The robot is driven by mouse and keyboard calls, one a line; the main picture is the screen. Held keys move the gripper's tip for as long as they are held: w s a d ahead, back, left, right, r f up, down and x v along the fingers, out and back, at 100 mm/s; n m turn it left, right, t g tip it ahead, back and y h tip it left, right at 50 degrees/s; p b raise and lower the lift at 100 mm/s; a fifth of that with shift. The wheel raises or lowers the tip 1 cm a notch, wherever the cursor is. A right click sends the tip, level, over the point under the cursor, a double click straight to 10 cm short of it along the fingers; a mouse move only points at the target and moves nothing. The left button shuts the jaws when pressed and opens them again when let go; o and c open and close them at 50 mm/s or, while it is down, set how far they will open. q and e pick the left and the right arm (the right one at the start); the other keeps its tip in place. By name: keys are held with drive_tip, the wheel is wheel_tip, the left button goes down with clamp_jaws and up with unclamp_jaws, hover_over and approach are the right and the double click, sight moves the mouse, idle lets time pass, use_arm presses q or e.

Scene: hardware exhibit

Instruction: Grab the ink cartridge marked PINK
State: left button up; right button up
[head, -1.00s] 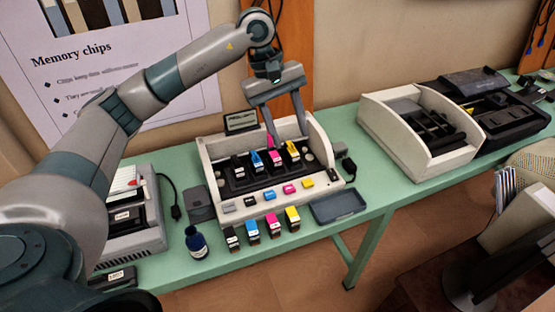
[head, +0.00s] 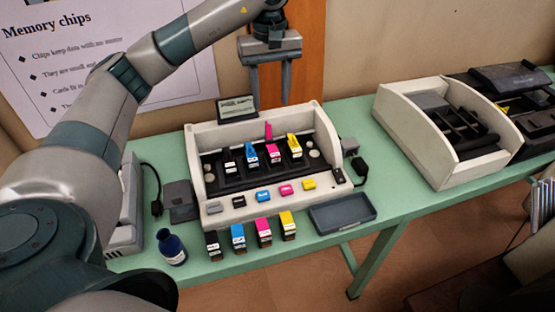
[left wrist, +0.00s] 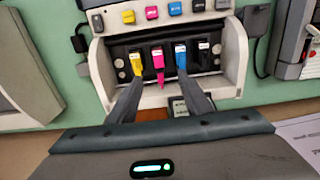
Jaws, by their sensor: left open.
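A pink cartridge (head: 273,154) sits in the printer's dark carriage, between a blue and a yellow one, with a pink piece upright behind it. It also shows in the left wrist view (left wrist: 158,62). Another pink cartridge (head: 264,232) stands on the table in front of the printer, in a row with black, blue and yellow ones. Labels are too small to read. My left gripper (head: 270,101) is open and empty, pointing down above the printer's back edge. In the left wrist view its fingers (left wrist: 160,88) reach toward the carriage, either side of the pink cartridge. My right gripper is not in view.
The cream printer (head: 325,140) has coloured buttons along its front and a raised small display (head: 238,108). A dark blue bottle (head: 172,249) stands front left, a grey tray (head: 343,212) front right. Another open machine (head: 440,135) stands further right.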

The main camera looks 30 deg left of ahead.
use_arm(q)
drive_tip(key=shift+w+f, duration=0.3)
drive_tip(key=shift+f, duration=0.3)
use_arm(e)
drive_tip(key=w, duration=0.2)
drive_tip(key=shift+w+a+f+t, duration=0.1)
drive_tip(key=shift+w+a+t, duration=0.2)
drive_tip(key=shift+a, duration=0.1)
use_arm(q)
drive_tip(key=p, duration=0.3)
hover_over(273, 150)
wheel_tip(273, 150, down, 12)
drive_tip(key=shift+f, duration=0.15)
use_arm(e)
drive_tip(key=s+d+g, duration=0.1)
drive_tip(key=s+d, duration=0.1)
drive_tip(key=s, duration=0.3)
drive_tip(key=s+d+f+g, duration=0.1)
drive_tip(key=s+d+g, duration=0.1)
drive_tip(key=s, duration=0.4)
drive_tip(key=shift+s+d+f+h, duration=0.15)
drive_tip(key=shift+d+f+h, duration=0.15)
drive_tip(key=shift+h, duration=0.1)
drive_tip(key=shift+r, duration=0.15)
